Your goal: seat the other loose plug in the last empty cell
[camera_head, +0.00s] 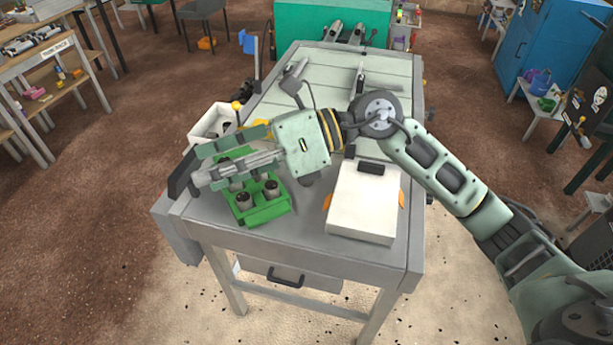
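A green rack (262,214) stands near the table's front left corner. Dark-topped metal plugs stand upright in it, one at front left (243,202) and one at right (271,190). Another plug (236,186) shows partly behind them. My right gripper (190,176) reaches in from the right, over the back of the rack, with its fingers pointing left. I cannot make out a loose plug. My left gripper is not in view.
A white bin (207,124) stands behind the gripper at the table's left edge. A white box (362,207) with orange parts at its sides lies right of the rack. Grey tools (372,82) lie farther back on the table (300,235). The table's front strip is clear.

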